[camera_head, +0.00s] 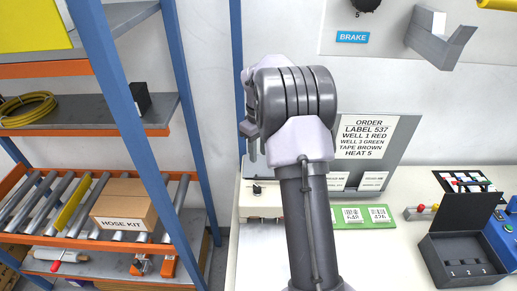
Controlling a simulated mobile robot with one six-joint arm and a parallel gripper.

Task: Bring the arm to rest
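My arm (312,215) rises from the bottom middle of the head view, with its grey link upright and its ribbed joint (295,97) in front of the wall and order board. My gripper (257,152) is mostly hidden behind the joint. Only small grey prongs show at the joint's lower left, above the bench. I cannot tell whether they are open or shut, and no held object is visible.
An order board (367,135) stands behind the arm on the pale bench (385,262). A black open case (460,262) and a blue box (502,235) are at right. A blue-posted rack (130,110) with a hose kit box (124,205) stands at left.

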